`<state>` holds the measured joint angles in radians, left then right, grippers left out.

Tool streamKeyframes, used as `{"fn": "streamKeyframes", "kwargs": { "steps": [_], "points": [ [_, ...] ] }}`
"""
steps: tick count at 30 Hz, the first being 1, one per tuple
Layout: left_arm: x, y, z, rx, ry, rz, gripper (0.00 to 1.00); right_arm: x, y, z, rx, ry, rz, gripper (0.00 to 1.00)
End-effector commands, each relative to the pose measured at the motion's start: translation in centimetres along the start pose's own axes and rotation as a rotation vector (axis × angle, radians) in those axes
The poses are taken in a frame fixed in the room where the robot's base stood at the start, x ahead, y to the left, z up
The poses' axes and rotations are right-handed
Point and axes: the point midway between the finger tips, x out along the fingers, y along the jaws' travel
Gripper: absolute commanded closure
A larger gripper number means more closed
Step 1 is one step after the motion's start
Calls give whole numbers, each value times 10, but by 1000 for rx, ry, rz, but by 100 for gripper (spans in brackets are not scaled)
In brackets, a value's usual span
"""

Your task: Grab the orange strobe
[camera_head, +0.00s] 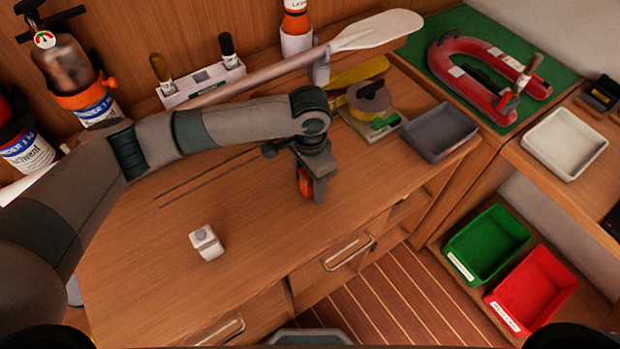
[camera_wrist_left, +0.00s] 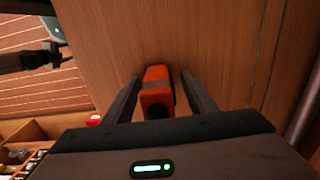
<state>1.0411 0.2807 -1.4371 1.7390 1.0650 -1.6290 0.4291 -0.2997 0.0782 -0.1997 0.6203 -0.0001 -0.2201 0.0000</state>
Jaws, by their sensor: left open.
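The orange strobe (camera_wrist_left: 157,88) stands on the wooden worktop between the two fingers of my left gripper (camera_wrist_left: 160,95) in the left wrist view. The fingers are open on either side of it, with a gap showing to the right finger. In the head view my left gripper (camera_head: 312,190) points down over the middle of the worktop, and only part of the orange strobe (camera_head: 304,184) shows beside the fingers. The rest is hidden behind the gripper.
A small white block (camera_head: 206,242) stands on the worktop (camera_head: 150,260) to the left. A grey tray (camera_head: 440,131) and a reel (camera_head: 369,97) are at the back right. A paddle (camera_head: 375,30) reaches across behind my left arm. The front worktop is mostly clear.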

Motion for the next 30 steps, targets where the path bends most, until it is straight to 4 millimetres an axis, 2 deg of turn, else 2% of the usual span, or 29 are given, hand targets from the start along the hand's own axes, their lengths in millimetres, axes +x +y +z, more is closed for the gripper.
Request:
{"fn": "streamKeyframes", "kwargs": {
  "steps": [4,5,10,23,30],
  "points": [
    [0,0,0,0,0,0,48,0,0,0,0,0,0,49],
    [0,0,0,0,0,0,53,0,0,0,0,0,0,49],
    [0,0,0,0,0,0,94,0,0,0,0,0,0,49],
    [-5,0,-1,1,2,0,95,3,1,1,-1,0,1,49],
    [-30,0,-2,1,4,-1,95,15,2,2,-1,-1,3,49]
  ]
}}
